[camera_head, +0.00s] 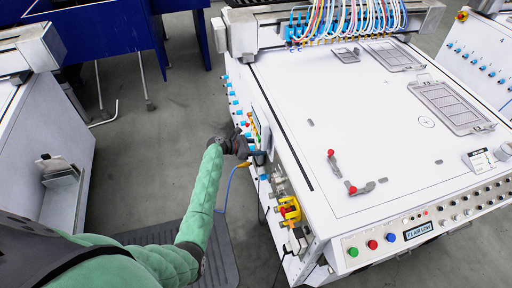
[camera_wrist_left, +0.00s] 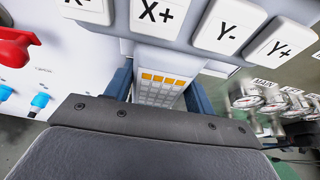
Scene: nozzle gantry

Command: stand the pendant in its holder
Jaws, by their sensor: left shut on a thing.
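My left gripper (camera_head: 257,155) is at the near left side of the white machine, below its top edge. In the left wrist view, its two blue fingers (camera_wrist_left: 160,97) stand on either side of a pale keypad unit with orange and white keys, which looks like the pendant (camera_wrist_left: 160,88). The gripper is shut on it. In the head view the hand and the machine's side mostly hide the pendant. I cannot make out its holder for certain. My right gripper is not in view.
Large keys marked X+ (camera_wrist_left: 156,15) and Y- lie close above the fingers in the wrist view. A red knob (camera_wrist_left: 12,47) is at left. A yellow-and-red switch (camera_head: 290,210) juts from the machine's side. The floor (camera_head: 150,150) left of it is clear.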

